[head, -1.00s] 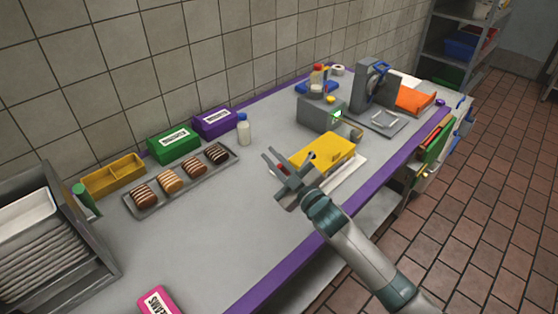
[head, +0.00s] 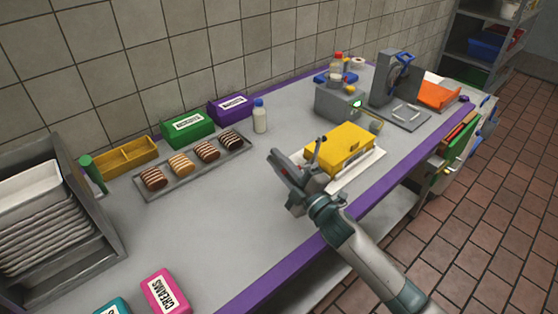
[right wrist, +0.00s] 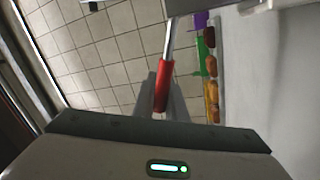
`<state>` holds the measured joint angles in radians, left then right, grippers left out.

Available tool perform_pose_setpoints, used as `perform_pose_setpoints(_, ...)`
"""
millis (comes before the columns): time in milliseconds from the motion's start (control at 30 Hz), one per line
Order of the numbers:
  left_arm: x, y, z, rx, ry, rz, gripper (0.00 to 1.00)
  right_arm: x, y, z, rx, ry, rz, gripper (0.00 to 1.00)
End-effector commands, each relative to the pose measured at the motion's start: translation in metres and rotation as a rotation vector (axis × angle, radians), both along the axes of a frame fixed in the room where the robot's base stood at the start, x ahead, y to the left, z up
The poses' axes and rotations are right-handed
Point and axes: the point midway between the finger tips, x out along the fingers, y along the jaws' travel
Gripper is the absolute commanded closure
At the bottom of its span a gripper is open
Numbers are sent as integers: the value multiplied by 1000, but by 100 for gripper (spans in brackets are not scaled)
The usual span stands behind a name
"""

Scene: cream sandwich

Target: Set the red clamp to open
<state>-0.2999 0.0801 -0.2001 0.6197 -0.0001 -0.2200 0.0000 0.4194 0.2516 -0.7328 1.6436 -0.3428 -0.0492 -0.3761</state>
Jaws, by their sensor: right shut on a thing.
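The red clamp shows as a red handle (right wrist: 163,88) on a metal rod (right wrist: 170,38) in the right wrist view. My right gripper (head: 282,161) is shut on this red handle, and its grey fingers lie either side of the red part. In the head view the gripper is just left of a yellow box-shaped fixture (head: 341,147) on a white board (head: 368,167), above the table. The gripper hides the red handle there, and the clamp's jaw position cannot be told. My left gripper is not in view.
A grey device (head: 338,103) stands beyond the fixture. The table's middle (head: 220,215) is clear.

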Motion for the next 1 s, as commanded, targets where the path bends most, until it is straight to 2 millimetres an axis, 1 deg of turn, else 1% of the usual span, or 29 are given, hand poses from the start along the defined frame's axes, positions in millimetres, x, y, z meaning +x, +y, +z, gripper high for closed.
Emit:
perform_pose_setpoints(300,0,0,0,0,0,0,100,0,0,0,0,0,-1,100)
perform_pose_setpoints(333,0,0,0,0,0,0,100,0,0,0,0,0,-1,83)
perform_pose_setpoints(400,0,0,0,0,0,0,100,0,0,0,0,0,-1,69)
perform_pose_setpoints(767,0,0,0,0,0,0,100,-1,-1,0,0,0,-1,69)
perform_pose_setpoints(867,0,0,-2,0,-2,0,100,-4,-4,-2,0,0,-1,69)
perform_pose_setpoints(1000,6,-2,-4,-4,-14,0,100,-13,-12,-6,0,2,-1,69)
